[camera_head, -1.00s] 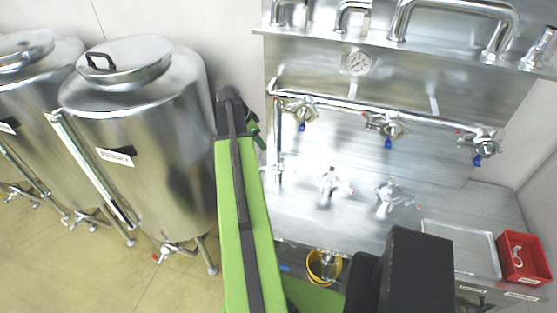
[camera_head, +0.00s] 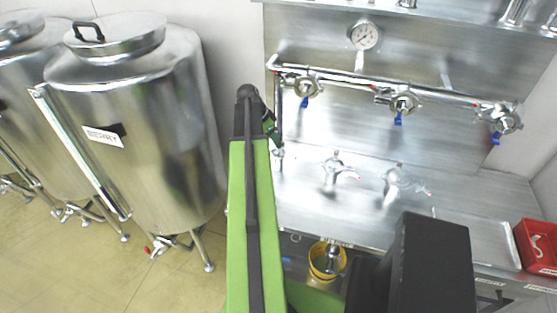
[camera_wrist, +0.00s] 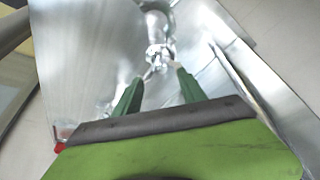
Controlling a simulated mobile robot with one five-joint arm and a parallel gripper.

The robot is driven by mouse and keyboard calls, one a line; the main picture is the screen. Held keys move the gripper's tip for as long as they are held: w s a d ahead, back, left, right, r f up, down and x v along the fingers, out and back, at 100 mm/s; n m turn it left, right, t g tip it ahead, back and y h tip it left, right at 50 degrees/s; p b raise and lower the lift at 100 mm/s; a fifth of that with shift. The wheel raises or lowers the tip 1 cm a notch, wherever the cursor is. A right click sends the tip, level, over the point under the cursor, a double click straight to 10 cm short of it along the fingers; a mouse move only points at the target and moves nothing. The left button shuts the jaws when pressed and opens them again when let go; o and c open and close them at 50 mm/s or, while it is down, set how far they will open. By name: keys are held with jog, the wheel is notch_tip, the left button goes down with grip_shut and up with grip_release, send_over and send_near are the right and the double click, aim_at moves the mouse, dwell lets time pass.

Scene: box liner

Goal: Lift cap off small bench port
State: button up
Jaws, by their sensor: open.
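Two steel capped fittings with red-tipped handles stand on the steel bench (camera_head: 300,215). The left one (camera_head: 337,168) looks smaller than the right one (camera_head: 402,183); I cannot tell for sure which is the small port. My gripper (camera_wrist: 165,72) is open, with its two green fingers pointing ahead. In the wrist view a shiny steel fitting (camera_wrist: 157,50) shows just beyond and between the fingertips; I cannot tell whether they touch it. In the head view my gripper is mostly hidden behind my arm, near the left end of the bench.
A pipe with several blue-handled valves (camera_head: 403,100) and a gauge (camera_head: 365,36) runs above the bench. A red bin (camera_head: 537,246) is at the right. A yellow bucket (camera_head: 325,262) is below the front edge. Large steel tanks (camera_head: 140,130) stand at the left.

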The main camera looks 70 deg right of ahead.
aim_at(279, 151)
jog(key=b+x, duration=0.5)
jog(key=shift+w+f, duration=0.1)
jog(key=shift+f, duration=0.1)
jog(key=shift+r, duration=0.15)
grip_shut()
